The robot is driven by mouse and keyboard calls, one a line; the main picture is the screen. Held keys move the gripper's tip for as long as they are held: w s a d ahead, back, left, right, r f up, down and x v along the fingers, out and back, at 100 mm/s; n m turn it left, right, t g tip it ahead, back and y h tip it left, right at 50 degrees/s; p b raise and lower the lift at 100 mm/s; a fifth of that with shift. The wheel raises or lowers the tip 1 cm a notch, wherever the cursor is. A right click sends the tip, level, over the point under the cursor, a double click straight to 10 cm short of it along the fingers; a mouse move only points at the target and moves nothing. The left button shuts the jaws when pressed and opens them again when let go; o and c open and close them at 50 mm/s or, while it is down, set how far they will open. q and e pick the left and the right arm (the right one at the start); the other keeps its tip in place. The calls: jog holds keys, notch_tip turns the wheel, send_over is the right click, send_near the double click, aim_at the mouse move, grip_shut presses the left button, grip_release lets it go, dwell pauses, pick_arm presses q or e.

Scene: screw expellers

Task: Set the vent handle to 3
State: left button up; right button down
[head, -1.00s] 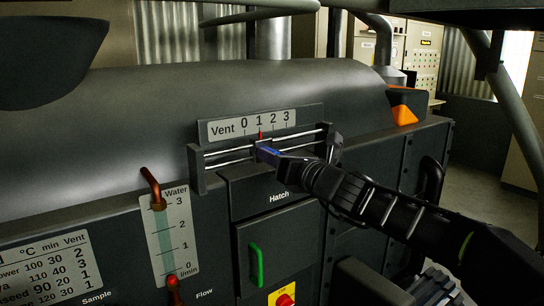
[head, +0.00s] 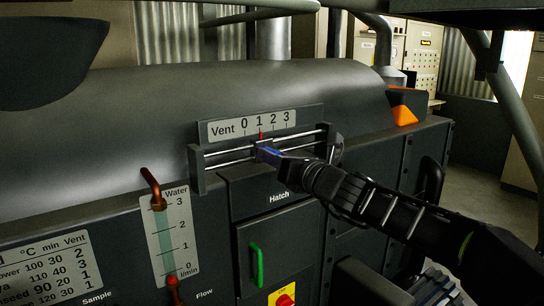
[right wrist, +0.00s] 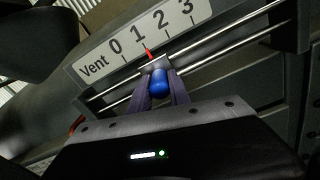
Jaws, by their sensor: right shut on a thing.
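The vent scale (head: 252,125) is a pale plate marked 0 to 3 on the dark machine, above two metal rails (head: 225,150). The vent handle has a blue knob, seen in the right wrist view (right wrist: 160,84), on a slider block with a red pointer (right wrist: 149,51). The pointer stands at about 1. My right gripper (head: 266,152) reaches in from the right. Its fingers (right wrist: 162,88) lie on both sides of the blue knob and are shut on it. In the head view the fingers mostly hide the knob. My left gripper is not in view.
Below the rails is the hatch panel (head: 278,238) with a green handle (head: 257,266). A water gauge (head: 172,235) with a copper pipe (head: 152,188) stands to the left. The rails run clear to the right up to an end bracket (head: 331,146).

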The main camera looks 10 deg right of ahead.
jog(key=w+d+p, duration=0.3)
jog(key=d+p, duration=0.1)
jog(key=d, duration=0.3)
jog(key=shift+d, duration=0.3)
jog(key=c, duration=1.2)
grip_release()
jog(key=shift+d, duration=0.15)
jog(key=shift+c, duration=0.2)
jog(key=shift+o, duration=0.2)
